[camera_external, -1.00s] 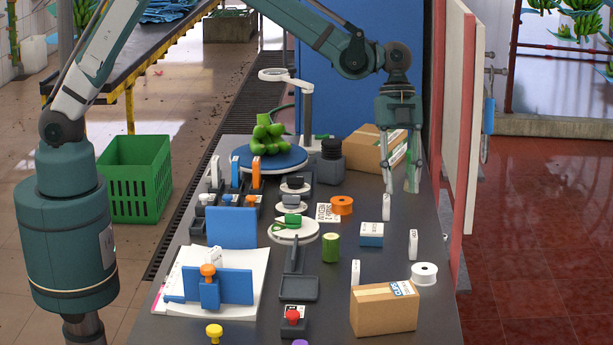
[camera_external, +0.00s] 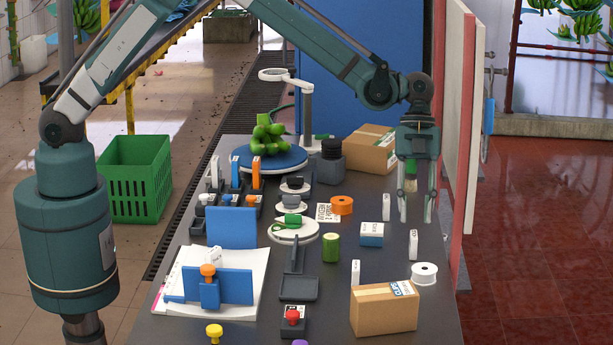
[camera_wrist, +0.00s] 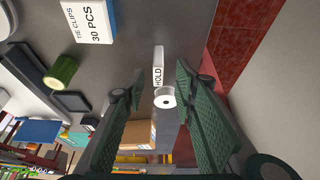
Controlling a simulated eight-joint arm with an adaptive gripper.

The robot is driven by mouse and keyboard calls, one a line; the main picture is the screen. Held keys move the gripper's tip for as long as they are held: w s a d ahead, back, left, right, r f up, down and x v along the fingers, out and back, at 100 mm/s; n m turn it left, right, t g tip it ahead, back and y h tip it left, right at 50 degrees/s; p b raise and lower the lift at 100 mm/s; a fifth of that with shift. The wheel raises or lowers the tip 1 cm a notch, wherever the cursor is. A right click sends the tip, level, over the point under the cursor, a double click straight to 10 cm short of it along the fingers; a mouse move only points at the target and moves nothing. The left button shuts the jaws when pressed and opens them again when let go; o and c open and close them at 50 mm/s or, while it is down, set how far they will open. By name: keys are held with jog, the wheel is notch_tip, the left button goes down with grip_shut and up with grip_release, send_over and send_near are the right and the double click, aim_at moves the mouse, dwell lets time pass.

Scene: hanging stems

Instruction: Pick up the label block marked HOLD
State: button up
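The HOLD block (camera_wrist: 158,74) is a small white upright block with dark lettering, seen between my fingers in the wrist view. In the external view, the white block (camera_external: 413,244) beside the white roll matches it, standing upright on the dark table. My gripper (camera_external: 416,212) is open and empty, pointing down above and behind this block in that view. Its two green-padded fingers (camera_wrist: 160,82) are spread apart in the wrist view. No contact with the block shows.
Other white blocks stand nearby, one left of my gripper (camera_external: 386,206) and one lower left (camera_external: 355,272). A tie-clips box (camera_external: 372,234), green cylinder (camera_external: 331,247), white roll (camera_external: 424,274) and cardboard box (camera_external: 384,310) surround the area. A red-edged wall panel (camera_external: 465,130) rises close on the right.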

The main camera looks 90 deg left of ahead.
aim_at(414, 232)
jog(key=shift+x, duration=1.15)
jog(key=shift+x, duration=2.6)
jog(key=shift+s+d, duration=0.1)
jog(key=shift+s, duration=0.05)
grip_shut()
